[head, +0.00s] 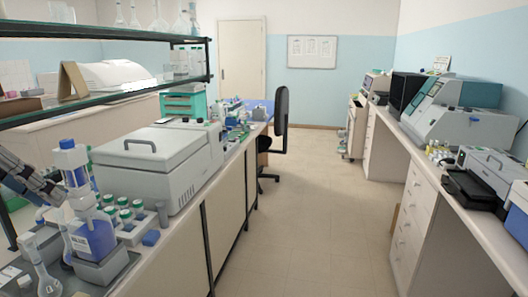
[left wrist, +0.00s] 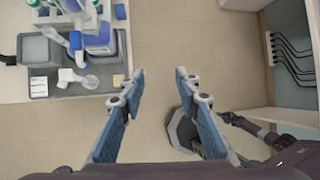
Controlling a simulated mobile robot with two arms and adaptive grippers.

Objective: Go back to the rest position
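My left gripper (left wrist: 160,75) is open in the left wrist view, with nothing between its fingers but the floor below. In the head view the left gripper (head: 40,188) is at the left edge, beside a blue-capped bottle (head: 75,172). I cannot tell from this view whether they touch. In the left wrist view the fingers are apart from the bench items. A bottle with blue contents (head: 93,238) stands in a grey holder on the left bench. My right gripper is not seen clearly in either view.
A clear flask (head: 46,278) stands at the near bench end. A rack of green-capped bottles (head: 125,218) and a large grey-white machine (head: 165,160) are farther along. Glass shelves (head: 110,98) overhang the bench. The aisle floor (head: 310,220) is clear; a black chair (head: 281,120) stands beyond.

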